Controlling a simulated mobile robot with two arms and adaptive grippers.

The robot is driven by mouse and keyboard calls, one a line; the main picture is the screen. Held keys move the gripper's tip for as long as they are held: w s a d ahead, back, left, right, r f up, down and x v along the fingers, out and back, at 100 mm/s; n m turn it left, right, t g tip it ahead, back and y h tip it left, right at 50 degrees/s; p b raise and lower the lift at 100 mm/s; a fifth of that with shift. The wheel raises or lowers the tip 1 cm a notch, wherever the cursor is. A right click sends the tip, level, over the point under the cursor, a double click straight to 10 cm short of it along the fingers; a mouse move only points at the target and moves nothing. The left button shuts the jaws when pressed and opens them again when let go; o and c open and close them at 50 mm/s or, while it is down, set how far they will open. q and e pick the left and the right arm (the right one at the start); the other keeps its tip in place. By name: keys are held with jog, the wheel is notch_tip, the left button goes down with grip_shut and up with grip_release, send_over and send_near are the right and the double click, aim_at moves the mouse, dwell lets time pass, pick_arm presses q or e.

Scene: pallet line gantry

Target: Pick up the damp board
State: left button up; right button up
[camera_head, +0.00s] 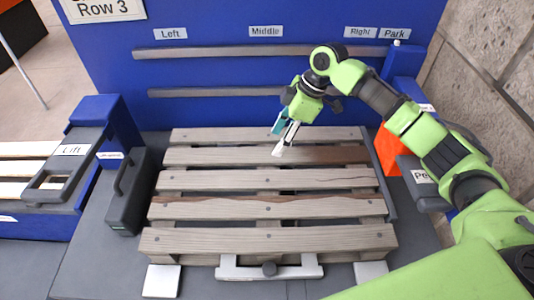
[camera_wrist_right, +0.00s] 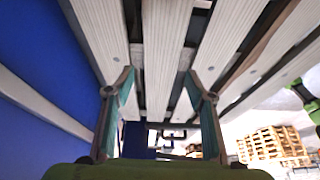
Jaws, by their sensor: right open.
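A wooden pallet (camera_head: 268,240) with several grey-brown slats lies on the grey bench. The second slat from the back (camera_head: 215,156) has a darker brown right part (camera_head: 340,155), which may be damp; I cannot tell for sure. My right gripper (camera_head: 281,140) is over the back two slats, near the middle, its fingers pointing down. In the right wrist view my gripper (camera_wrist_right: 160,88) has its two fingers apart, with pale slats (camera_wrist_right: 162,50) beyond and nothing held between them. Whether the fingertips touch a slat cannot be told. My left gripper is not in view.
A blue gantry panel (camera_head: 230,70) with grey rails (camera_head: 215,92) stands behind the pallet. A dark handled block (camera_head: 128,190) is on the left, beside a "Lift" unit (camera_head: 68,158). An orange part (camera_head: 388,150) is at the right. A grey clamp bar (camera_head: 268,268) is in front.

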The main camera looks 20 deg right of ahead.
aim_at(268, 154)
jog(key=shift+a+f+p, duration=0.25)
jog(key=shift+f+p, duration=0.05)
jog(key=shift+f, duration=0.15)
jog(key=p+x, duration=0.1)
jog(key=x, duration=0.2)
jog(key=shift+a+f, duration=0.4)
jog(key=shift+f, duration=0.25)
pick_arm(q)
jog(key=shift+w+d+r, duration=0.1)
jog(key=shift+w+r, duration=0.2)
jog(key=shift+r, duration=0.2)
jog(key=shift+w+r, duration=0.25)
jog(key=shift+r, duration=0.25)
pick_arm(e)
jog(key=shift+c, duration=0.4)
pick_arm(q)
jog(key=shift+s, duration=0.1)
pick_arm(e)
jog(key=c, duration=1)
